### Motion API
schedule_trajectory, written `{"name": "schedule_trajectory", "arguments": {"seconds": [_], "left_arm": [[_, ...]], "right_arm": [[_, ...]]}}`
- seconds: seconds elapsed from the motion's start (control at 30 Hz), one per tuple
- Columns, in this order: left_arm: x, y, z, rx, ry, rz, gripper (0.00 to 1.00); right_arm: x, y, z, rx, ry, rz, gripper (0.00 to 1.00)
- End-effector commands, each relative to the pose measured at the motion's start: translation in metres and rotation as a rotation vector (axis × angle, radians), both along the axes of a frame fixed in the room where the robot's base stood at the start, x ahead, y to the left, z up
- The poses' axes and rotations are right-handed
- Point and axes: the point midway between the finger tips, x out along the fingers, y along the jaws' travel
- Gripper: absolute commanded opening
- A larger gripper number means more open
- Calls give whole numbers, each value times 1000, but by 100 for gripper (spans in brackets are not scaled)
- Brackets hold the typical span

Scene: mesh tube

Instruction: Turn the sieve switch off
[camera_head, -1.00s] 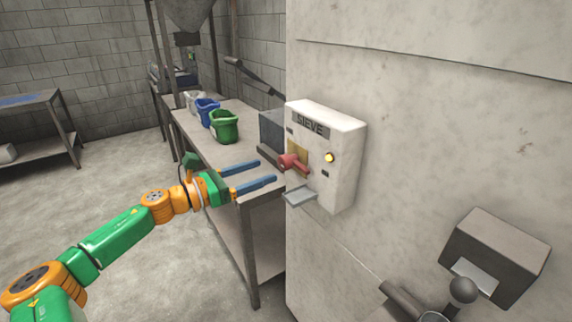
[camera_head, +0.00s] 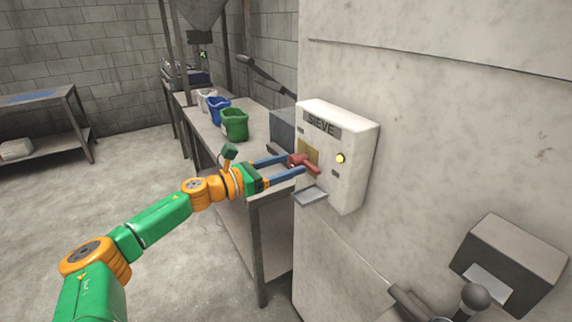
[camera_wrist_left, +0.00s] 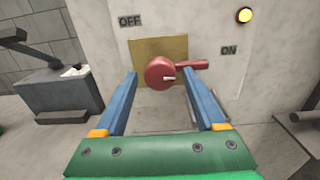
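The white sieve switch box (camera_head: 352,155) is fixed to the pale wall, with a "SIEVE" label and a lit yellow lamp (camera_head: 340,158). Its red switch handle (camera_head: 311,164) points right, toward the "ON" label (camera_wrist_left: 229,50) in the left wrist view; the "OFF" label (camera_wrist_left: 130,20) is at upper left. My left gripper (camera_head: 296,166) is at the box, fingers apart. In the left wrist view the handle's round hub (camera_wrist_left: 160,73) shows between and just beyond the fingertips; I cannot tell whether they touch it. My right gripper is not in view.
A metal table (camera_head: 262,205) with green (camera_head: 234,124), blue (camera_head: 217,111) and white (camera_head: 206,98) buckets stands left of the box. A small grey tray (camera_head: 311,195) juts out under the switch. A dark box (camera_head: 510,265) is on the lower right wall.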

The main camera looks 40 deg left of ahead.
Motion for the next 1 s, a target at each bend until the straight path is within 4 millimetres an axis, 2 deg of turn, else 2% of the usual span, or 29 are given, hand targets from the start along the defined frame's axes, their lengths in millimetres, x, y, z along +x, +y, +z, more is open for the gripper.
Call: {"name": "schedule_trajectory", "arguments": {"seconds": [0.03,0.23,0.57,1.0], "left_arm": [[0,0,0,0,0,0,54],[0,0,0,0,0,0,0],[0,0,0,-42,17,0,0],[0,0,1,-360,149,1,0]], "right_arm": [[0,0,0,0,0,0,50],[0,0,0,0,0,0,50],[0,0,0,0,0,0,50],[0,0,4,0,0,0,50]]}}
